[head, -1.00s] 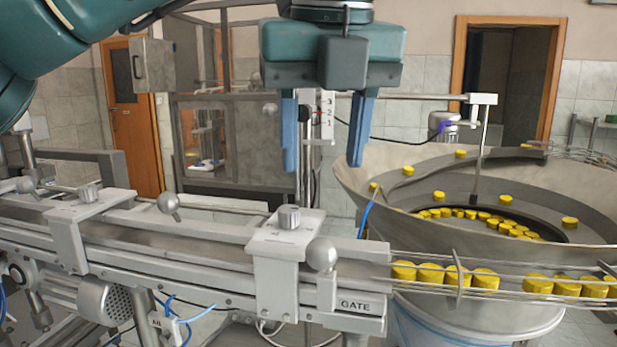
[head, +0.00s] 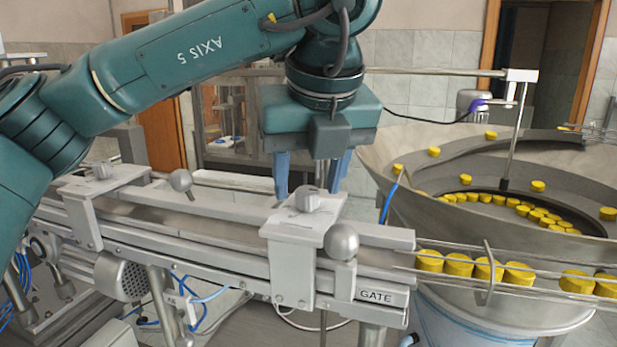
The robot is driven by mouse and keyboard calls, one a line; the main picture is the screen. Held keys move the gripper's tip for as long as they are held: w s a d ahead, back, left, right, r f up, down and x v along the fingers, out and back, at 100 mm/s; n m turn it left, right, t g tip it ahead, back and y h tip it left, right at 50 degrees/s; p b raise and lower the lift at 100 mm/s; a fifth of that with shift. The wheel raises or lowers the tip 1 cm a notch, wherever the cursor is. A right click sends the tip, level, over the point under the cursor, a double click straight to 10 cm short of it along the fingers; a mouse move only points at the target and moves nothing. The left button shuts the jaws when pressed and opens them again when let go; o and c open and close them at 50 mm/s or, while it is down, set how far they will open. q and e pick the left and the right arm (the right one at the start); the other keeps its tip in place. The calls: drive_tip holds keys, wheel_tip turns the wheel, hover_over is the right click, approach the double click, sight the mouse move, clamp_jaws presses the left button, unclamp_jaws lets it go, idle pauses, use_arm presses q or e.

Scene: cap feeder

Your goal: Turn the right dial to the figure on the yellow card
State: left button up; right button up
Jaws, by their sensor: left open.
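The right dial (head: 307,200) is a grey ridged knob on top of the right bracket (head: 292,260), above the GATE label. My left gripper (head: 310,184) points down with its two blue fingers apart, one seen on each side of the dial. The fingertips are close to the bracket top. I cannot tell whether they touch the dial. The dial's marks are too small to read. The left dial (head: 101,171) sits on the left bracket (head: 92,192). No yellow card is in view. My right gripper is not in view.
The brackets straddle a long metal conveyor (head: 200,237). A ball-ended handle (head: 341,242) stands just right of the right dial, and another (head: 181,181) farther left. Wire rails with yellow caps (head: 460,265) lead to the big feeder bowl (head: 400,215) at the right.

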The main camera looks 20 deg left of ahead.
use_arm(q)
drive_tip(key=shift+w+a+f, duration=0.1)
drive_tip(key=shift+w+f, duration=0.05)
drive_tip(key=shift+f, duration=0.25)
drive_tip(key=c, duration=1)
